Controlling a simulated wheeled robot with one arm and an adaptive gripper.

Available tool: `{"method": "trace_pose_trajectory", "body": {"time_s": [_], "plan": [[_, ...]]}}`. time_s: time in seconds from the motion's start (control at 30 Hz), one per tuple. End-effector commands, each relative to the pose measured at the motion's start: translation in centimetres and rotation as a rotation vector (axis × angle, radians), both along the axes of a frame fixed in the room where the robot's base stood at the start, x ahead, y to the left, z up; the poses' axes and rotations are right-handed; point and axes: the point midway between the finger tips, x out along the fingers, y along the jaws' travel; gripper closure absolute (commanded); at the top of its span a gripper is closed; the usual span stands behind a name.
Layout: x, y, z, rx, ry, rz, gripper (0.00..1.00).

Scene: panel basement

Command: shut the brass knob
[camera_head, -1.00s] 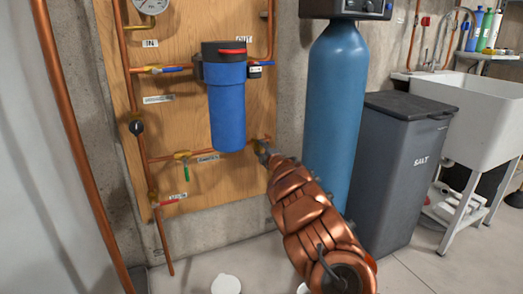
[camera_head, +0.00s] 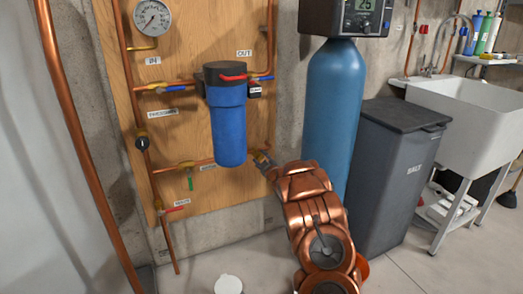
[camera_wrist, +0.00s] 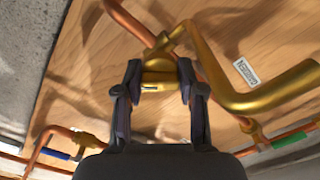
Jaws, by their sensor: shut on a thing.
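A brass knob (camera_wrist: 158,78) on a brass fitting shows in the middle of the wrist view, in front of the wooden board. My gripper (camera_wrist: 159,72) has one dark finger on each side of it and is shut on it. In the head view my gripper (camera_head: 262,159) is at the lower right of the board, beside the blue filter housing (camera_head: 229,130). The knob itself is mostly hidden there by the fingers.
A thick bent brass pipe (camera_wrist: 245,100) runs close to the right finger. Copper pipes, a blue handle (camera_wrist: 57,154) and a green handle (camera_wrist: 290,142) are nearby. A blue tank (camera_head: 335,110) and a grey salt bin (camera_head: 395,165) stand right of my arm.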

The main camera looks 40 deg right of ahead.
Motion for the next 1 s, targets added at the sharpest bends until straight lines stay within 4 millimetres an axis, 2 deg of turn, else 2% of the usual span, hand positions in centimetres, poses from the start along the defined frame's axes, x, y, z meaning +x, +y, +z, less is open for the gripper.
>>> {"method": "trace_pose_trajectory", "body": {"time_s": [0.03, 0.6, 1.0], "plan": [[0.09, 0.13, 0.67, 0.045, -0.012, 0.001, 0.96], [0.06, 0.10, 0.36, 0.526, -0.181, 0.001, 0.96], [0.03, 0.01, 0.18, 0.713, -0.248, 0.000, 0.96]]}}
